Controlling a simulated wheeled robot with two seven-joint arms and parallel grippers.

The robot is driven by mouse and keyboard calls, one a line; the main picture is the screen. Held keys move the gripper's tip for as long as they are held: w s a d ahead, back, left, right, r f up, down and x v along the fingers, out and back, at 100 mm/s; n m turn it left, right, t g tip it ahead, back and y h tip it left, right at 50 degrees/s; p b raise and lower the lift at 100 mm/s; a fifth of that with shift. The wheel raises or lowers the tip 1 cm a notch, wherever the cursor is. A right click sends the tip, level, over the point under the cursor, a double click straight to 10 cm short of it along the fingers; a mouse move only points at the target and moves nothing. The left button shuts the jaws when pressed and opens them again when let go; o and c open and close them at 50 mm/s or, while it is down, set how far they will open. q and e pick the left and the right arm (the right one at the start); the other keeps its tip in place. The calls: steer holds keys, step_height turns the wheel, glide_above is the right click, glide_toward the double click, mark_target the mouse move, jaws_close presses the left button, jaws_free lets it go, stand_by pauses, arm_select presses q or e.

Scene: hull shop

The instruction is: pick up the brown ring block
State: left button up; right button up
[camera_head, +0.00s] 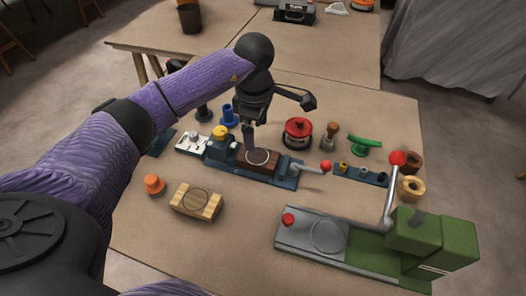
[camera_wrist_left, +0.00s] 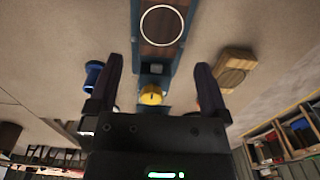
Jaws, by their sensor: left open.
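The brown ring block (camera_head: 262,157) is a dark brown block with a pale ring on its top. It sits in a blue vise (camera_head: 284,181) in the middle of the table. In the left wrist view the brown ring block (camera_wrist_left: 147,48) is at the top, beyond the fingertips. My left gripper (camera_head: 279,123) is open and empty above the vise, its fingers apart; it also shows in the wrist view (camera_wrist_left: 158,62). The gripper partly hides the vise's back end in the head view. My right gripper is not in view.
A light wood block with a ring (camera_head: 183,204) and an orange knob (camera_head: 154,184) lie front left. A red-lidded pot (camera_head: 298,133) stands behind the vise. A green machine with a red-tipped lever (camera_head: 432,238) fills the front right. Bare table lies between.

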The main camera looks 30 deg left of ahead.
mark_target(257, 155)
arm_select(q)
step_height(257, 155, down, 8)
steer(key=b, duration=0.2)
steer(key=shift+s+d+f+b, duration=0.1)
steer(key=shift+s+b, duration=0.05)
steer(key=shift+b, duration=0.2)
steer(key=c, duration=1.1)
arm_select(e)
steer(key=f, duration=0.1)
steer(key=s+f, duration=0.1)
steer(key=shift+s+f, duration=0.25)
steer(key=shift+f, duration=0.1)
